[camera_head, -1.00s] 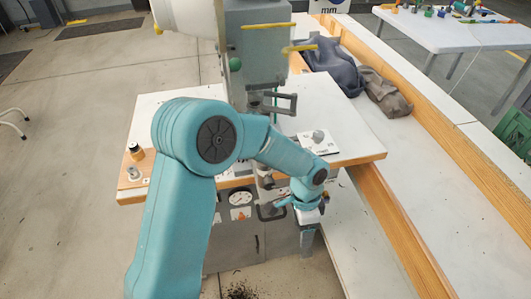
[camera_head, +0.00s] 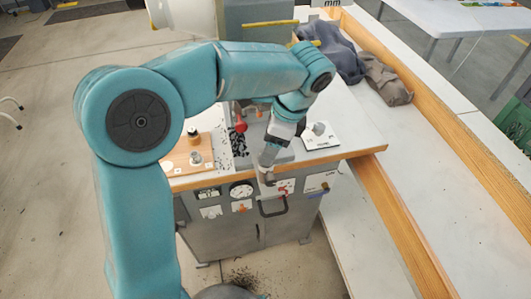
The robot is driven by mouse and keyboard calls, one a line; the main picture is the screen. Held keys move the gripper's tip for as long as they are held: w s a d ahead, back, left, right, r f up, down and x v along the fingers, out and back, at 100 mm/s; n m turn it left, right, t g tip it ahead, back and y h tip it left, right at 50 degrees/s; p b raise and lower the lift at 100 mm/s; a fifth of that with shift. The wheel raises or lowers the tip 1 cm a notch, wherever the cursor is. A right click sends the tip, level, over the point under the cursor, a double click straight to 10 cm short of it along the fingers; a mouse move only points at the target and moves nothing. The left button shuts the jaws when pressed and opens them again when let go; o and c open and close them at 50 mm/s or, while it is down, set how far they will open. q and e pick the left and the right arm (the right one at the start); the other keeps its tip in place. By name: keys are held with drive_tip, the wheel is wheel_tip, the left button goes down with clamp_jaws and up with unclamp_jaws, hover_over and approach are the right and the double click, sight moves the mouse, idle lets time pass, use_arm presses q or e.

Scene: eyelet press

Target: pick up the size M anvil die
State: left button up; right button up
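A wooden board (camera_head: 178,158) on the press table carries small parts: a dark and brass-coloured one (camera_head: 193,135) and a silver one (camera_head: 196,157). I cannot read sizes there, so I cannot tell which part is the size M anvil die. A grey lump (camera_head: 318,128) sits on a white plate (camera_head: 322,141) at the table's right. My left gripper (camera_head: 268,163) points down at the table's front edge, right of the board and left of the white plate. Its fingers are too small to tell whether they are open. My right gripper is not in view.
The grey press (camera_head: 250,22) stands behind my arm, which hides much of it. A red knob (camera_head: 240,124) and dark scattered bits (camera_head: 240,146) lie between board and gripper. A gauge (camera_head: 241,190) and handle (camera_head: 272,206) are on the front panel. Dark cloths (camera_head: 386,80) lie at right.

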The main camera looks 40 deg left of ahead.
use_arm(q)
drive_tip(key=shift+s+a+f, duration=0.15)
drive_tip(key=shift+f, duration=0.4)
drive_tip(key=shift+w+a+f, duration=0.2)
drive_tip(key=shift+w+f, duration=0.15)
drive_tip(key=shift+f, duration=0.05)
drive_tip(key=shift+s+d+r, duration=0.1)
drive_tip(key=shift+s+d, duration=0.05)
drive_tip(key=shift+s, duration=0.05)
drive_tip(key=c, duration=0.3)
drive_tip(key=shift+s, duration=0.1)
drive_tip(key=c, duration=0.5)
clamp_jaws()
drive_tip(key=shift+r, duration=0.1)
